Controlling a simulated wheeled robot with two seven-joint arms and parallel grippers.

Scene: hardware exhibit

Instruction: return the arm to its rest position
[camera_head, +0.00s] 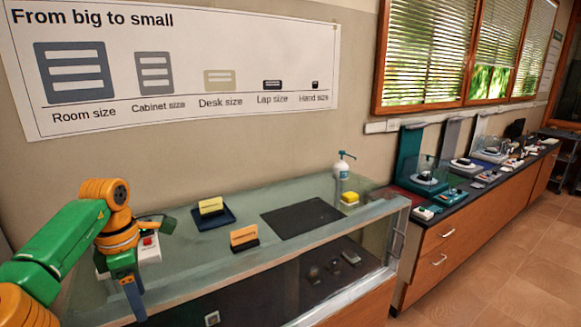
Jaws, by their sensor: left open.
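My left arm (62,245) comes in from the left, green and orange. Its wrist is bent down over the left end of a glass display case (290,265). My left gripper (131,290) hangs down at the case's front left and is open, with nothing seen between its fingers. A white box with a red button (149,246) stands just behind the gripper and is partly hidden by it. My right gripper does not show.
On the case are a yellow block on a dark tray (229,218), an orange card on a stand (244,237), a black mat (302,215), a pump bottle (342,178) and a yellow sponge (350,198). A counter with exhibits (445,220) runs right. The tiled floor (510,265) is clear.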

